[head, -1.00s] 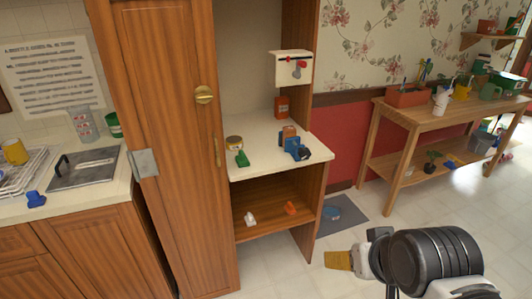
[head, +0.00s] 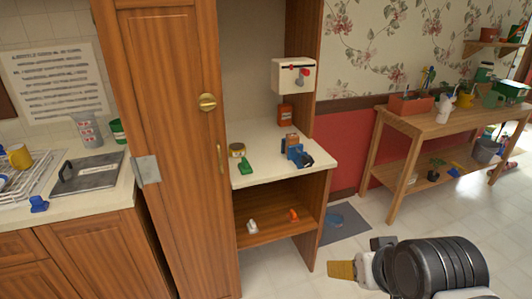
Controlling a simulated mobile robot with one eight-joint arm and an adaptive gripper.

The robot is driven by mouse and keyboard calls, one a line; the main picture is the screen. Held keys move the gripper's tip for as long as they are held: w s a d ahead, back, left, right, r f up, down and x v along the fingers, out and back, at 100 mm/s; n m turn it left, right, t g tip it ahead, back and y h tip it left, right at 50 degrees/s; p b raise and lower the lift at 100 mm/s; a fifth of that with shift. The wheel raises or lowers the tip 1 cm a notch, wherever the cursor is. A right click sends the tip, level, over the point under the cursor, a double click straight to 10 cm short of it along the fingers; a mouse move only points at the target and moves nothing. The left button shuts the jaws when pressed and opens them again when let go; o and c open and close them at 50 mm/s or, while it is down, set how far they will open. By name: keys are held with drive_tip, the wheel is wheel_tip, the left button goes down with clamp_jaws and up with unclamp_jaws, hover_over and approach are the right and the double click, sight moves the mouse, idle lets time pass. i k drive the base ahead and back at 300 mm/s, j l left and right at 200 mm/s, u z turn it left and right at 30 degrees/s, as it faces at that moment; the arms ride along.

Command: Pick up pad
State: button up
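My gripper (head: 374,264) is at the lower right, in front of the floor, seen mostly from behind and the side. A flat yellow-tan piece (head: 341,270) shows right at its left end and seems to touch it. I cannot tell whether this piece is the pad, or whether the fingers are closed on it. The gap between the fingers is hidden.
An open wooden cabinet (head: 325,200) stands left of my gripper. Its white counter (head: 262,155) holds a blue tool (head: 298,156), a jar and small items. A wooden workbench (head: 440,122) with pots stands at the right. Floor between them is mostly clear.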

sight(244, 167)
drive_tip(key=i+j, duration=1.25)
drive_tip(key=i, duration=0.25)
